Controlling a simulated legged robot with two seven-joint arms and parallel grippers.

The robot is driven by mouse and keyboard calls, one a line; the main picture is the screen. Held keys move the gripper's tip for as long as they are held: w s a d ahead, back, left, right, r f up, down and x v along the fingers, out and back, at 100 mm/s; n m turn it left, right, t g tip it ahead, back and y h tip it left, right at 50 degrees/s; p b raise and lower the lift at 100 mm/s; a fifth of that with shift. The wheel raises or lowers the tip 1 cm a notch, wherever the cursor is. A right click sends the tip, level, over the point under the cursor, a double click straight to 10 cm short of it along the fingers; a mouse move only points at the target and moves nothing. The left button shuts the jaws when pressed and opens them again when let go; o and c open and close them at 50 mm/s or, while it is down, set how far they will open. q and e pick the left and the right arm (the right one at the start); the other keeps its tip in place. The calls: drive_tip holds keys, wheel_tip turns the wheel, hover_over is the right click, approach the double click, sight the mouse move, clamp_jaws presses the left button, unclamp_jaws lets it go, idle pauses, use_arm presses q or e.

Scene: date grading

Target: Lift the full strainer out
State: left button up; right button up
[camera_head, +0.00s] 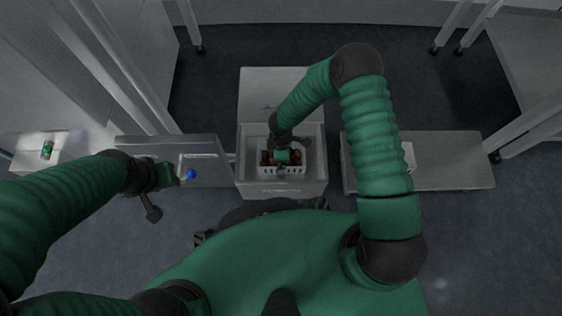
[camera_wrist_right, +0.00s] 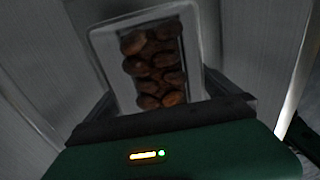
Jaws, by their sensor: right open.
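The strainer (camera_head: 290,171), a white slotted basket, sits inside a pale square basin (camera_head: 317,150) in the middle of the head view. It holds several brown dates (camera_wrist_right: 155,65), seen from above in the right wrist view, where its white rim (camera_wrist_right: 112,70) also shows. My right gripper (camera_head: 281,166) reaches down over the strainer from above and is open. Its dark jaws (camera_wrist_right: 165,108) show at the near end of the strainer; I cannot tell whether they touch it. My left gripper (camera_head: 168,176) is beside a grey panel at the left; its jaws are too unclear to read.
The grey panel (camera_head: 210,168) with a blue button (camera_head: 191,174) stands left of the basin. A low grey bench (camera_head: 450,160) is to the right, partly behind my right arm. A small green object (camera_head: 47,150) lies on a lit white surface at far left.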

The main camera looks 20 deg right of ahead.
drive_tip(key=shift+f, duration=0.15)
drive_tip(key=shift+c, duration=0.4)
drive_tip(key=c, duration=1.4)
drive_tip(key=shift+w, duration=0.1)
drive_tip(key=shift+c, duration=0.5)
drive_tip(key=shift+p, duration=0.3)
